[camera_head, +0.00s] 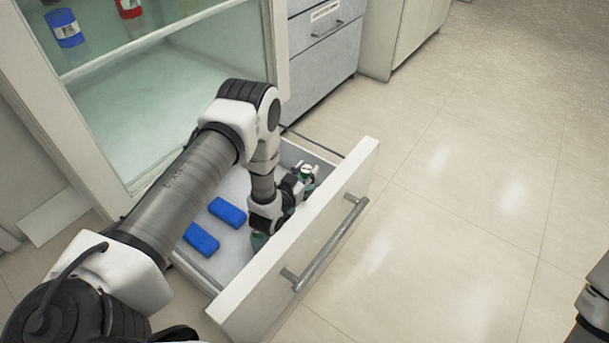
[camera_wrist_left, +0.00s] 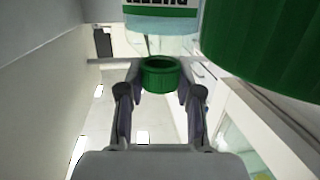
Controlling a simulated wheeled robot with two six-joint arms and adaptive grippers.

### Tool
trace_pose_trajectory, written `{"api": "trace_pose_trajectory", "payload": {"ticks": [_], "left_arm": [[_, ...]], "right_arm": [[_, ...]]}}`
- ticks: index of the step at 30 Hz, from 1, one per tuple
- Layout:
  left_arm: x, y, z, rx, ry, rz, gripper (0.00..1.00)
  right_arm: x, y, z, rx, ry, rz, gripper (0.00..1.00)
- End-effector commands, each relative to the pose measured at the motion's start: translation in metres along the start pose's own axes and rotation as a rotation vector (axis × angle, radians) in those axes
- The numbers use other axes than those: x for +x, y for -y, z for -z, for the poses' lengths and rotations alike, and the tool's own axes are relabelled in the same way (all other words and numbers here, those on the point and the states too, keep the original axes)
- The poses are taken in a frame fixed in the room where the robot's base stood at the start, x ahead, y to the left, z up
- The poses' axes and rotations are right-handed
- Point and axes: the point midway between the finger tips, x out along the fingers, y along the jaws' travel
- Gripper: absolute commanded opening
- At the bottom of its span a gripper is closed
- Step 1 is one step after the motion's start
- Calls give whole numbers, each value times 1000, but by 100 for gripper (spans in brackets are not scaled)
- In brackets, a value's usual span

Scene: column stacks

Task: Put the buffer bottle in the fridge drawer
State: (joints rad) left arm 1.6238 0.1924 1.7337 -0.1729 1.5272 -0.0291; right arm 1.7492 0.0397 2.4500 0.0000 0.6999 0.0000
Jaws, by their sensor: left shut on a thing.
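The buffer bottle shows in the left wrist view with a white label (camera_wrist_left: 160,10), a green band and a green cap (camera_wrist_left: 160,76). My left gripper (camera_wrist_left: 158,92) is shut on it, with a finger on each side near the cap. In the head view my left gripper (camera_head: 298,184) reaches down inside the open fridge drawer (camera_head: 345,180). A small part of the bottle (camera_head: 306,172) shows at the fingers. Whether the bottle touches the drawer floor is hidden. My right gripper is out of view.
Two blue blocks (camera_head: 227,212) (camera_head: 201,240) lie in the drawer, left of my gripper. A green item (camera_head: 258,241) stands near the drawer front, partly hidden by my arm. It may be the large green shape (camera_wrist_left: 262,45) close by in the wrist view. Shelves above hold blue and red bottles.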

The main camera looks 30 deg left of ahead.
Motion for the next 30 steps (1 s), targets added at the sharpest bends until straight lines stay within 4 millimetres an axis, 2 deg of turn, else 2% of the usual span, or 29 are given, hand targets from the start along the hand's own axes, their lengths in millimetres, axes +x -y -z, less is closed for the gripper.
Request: {"api": "trace_pose_trajectory", "payload": {"ticks": [6, 21, 22, 24, 30], "left_arm": [[1, 0, 1, 0, -3, 0, 0], [2, 0, -10, 0, -3, -1, 0], [2, 0, -11, 0, -2, -1, 41], [2, 0, -11, 0, -2, -1, 59], [2, 0, -11, 0, -1, -1, 59]], "right_arm": [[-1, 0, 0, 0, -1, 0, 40], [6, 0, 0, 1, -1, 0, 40], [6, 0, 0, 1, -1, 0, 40], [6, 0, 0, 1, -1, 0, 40], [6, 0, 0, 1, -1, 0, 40]]}}
